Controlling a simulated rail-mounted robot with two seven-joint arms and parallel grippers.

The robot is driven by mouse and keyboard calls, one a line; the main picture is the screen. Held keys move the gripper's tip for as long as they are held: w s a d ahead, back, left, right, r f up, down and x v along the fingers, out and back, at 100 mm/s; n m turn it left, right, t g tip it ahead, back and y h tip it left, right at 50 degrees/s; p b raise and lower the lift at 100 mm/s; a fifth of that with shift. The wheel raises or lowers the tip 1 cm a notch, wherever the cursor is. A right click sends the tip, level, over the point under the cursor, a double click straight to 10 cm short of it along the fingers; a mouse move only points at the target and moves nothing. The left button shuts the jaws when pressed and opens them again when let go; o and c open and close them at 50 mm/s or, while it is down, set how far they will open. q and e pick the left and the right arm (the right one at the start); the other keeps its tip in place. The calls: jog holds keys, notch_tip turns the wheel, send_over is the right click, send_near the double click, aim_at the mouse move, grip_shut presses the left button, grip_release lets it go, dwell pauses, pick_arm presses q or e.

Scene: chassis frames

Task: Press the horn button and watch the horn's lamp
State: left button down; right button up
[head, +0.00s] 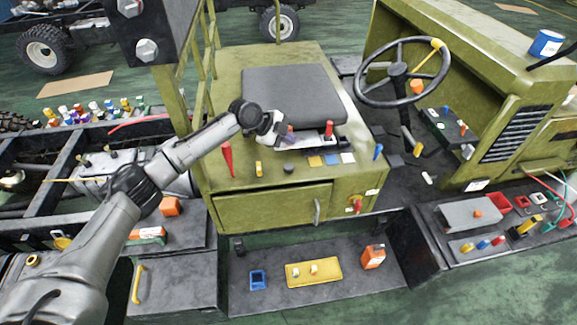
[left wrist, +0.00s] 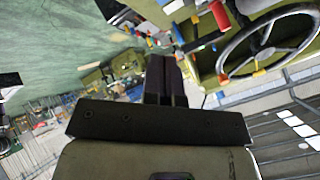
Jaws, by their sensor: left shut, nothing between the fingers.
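My left gripper (head: 282,132) is over the front edge of the seat, above the green control panel (head: 240,173). Its fingers are shut and empty; they also show in the left wrist view (left wrist: 166,72). I cannot tell for sure which control is the horn button or which piece is its lamp. The panel carries a red lever (head: 227,158), a yellow piece (head: 258,168), a black round knob (head: 288,168) and small coloured plates (head: 331,159). An orange piece (head: 417,86) sits by the steering wheel hub. My right gripper is out of view.
The black steering wheel (head: 403,70) stands to the right of the seat (head: 293,95). A green railing (head: 200,55) rises at the left. A side shelf (head: 455,245) holds tools.

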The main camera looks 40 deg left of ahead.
pick_arm(q)
jog(key=shift+f, duration=0.15)
jog(key=b, duration=0.5)
send_over(288, 167)
notch_tip(288, 167, down, 7)
jog(key=shift+f, duration=0.15)
jog(key=shift+f+b, duration=0.5)
jog(key=shift+f, duration=0.15)
dwell(1.0)
jog(key=shift+f, duration=0.15)
jog(key=shift+f+b, duration=0.25)
jog(key=shift+b, duration=0.1)
dwell(0.4)
